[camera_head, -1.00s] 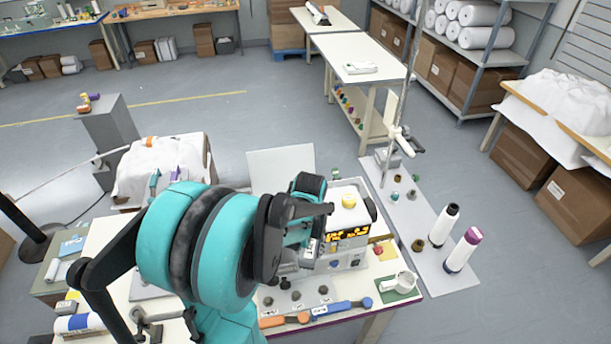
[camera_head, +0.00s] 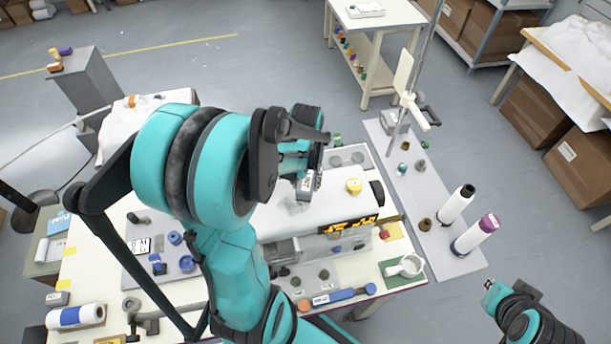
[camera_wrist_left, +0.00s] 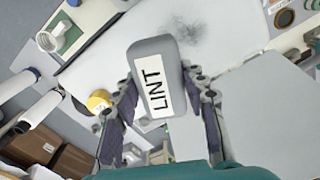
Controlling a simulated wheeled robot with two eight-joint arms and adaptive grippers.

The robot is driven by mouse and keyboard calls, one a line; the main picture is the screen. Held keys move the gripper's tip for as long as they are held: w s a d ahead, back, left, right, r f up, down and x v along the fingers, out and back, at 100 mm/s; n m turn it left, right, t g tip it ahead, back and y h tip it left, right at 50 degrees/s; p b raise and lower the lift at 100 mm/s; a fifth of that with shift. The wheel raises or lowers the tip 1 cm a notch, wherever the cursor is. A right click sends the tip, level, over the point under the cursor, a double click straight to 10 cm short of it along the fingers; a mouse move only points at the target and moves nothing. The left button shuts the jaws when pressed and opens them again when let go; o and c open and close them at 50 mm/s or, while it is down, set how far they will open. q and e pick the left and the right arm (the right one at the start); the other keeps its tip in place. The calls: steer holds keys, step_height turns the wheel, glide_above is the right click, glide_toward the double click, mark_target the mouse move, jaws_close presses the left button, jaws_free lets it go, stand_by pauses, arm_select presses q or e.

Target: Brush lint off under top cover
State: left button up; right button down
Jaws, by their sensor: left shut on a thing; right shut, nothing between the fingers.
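My left gripper (camera_head: 308,165) is shut on a grey block-shaped lint brush (camera_head: 306,184). The left wrist view shows the brush (camera_wrist_left: 158,78) between the two fingers, with a white label reading LINT. The brush is above the white machine (camera_head: 345,205), close to a dark, hazy lint patch (camera_head: 291,205) on its pale top surface. The patch also shows in the left wrist view (camera_wrist_left: 193,32), beyond the brush's far end. I cannot tell whether brush and surface touch. My arm hides part of the machine. My right gripper (camera_head: 491,290) is shut and empty at the lower right.
A yellow knob (camera_head: 354,186) sits on the machine. Thread cones (camera_head: 475,236) and small spools stand on the grey board to the right. Blue parts lie on the left tray (camera_head: 143,260).

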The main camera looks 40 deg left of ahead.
arm_select(q)
steer(key=shift+w+a+f, duration=0.2)
steer(key=shift+f, duration=0.05)
steer(key=shift+f+b, duration=0.55)
steer(key=shift+b, duration=0.25)
step_height(320, 180, down, 4)
steer(key=b, duration=0.3)
steer(key=shift+s+b, duration=0.1)
steer(key=shift+b, duration=0.3)
steer(key=shift+f+b, duration=0.75)
steer(key=shift+f, duration=0.1)
steer(key=shift+r, duration=0.15)
